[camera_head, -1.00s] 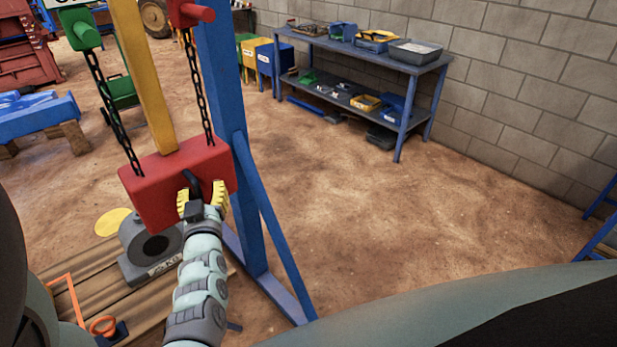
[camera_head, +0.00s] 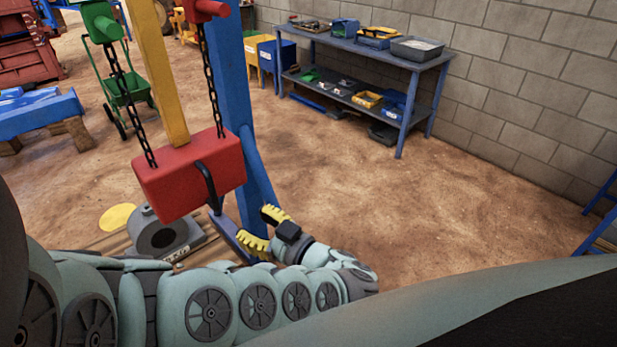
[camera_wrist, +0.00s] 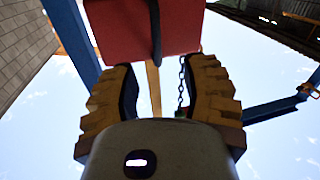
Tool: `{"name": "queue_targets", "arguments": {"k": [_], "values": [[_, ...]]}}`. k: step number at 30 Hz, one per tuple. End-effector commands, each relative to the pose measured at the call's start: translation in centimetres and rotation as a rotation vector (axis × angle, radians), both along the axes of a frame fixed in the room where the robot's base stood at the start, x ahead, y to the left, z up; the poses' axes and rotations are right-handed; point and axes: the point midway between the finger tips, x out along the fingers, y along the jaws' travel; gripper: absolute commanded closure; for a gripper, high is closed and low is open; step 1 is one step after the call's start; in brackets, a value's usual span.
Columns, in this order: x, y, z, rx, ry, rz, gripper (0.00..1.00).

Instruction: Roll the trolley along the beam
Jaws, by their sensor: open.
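The red trolley block (camera_head: 190,173) hangs on two dark chains beside a blue post, with a black handle (camera_head: 208,187) on its face. In the wrist view the red block (camera_wrist: 120,28) and its black handle (camera_wrist: 154,25) are above and beyond the fingers. My gripper (camera_head: 265,230) has yellow jaws, open and empty, to the lower right of the block and apart from the handle. The jaws also show in the wrist view (camera_wrist: 160,100). The beam is not clearly visible; the chains' tops end at a green part (camera_head: 101,22) and a red part (camera_head: 207,10).
A blue post (camera_head: 228,90) with a brace stands right behind the block. A grey weight (camera_head: 165,235) sits on a wooden pallet below. A blue workbench (camera_head: 370,65) with bins is along the wall.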

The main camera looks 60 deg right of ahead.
Motion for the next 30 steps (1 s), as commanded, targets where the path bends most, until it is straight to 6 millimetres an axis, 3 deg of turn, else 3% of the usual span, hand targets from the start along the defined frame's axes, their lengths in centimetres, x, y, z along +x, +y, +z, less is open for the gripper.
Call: {"name": "queue_targets", "arguments": {"k": [5,11,17,30], "values": [[-2.5,-0.2,1.0,0.088,-0.015,-0.024,0.54],[-2.1,-0.3,1.2,0.099,-0.02,-0.025,0.54],[0.5,-0.3,1.5,0.099,-0.023,-0.022,0.54],[8.6,-0.7,1.2,0.097,-0.02,-0.027,0.54]]}}
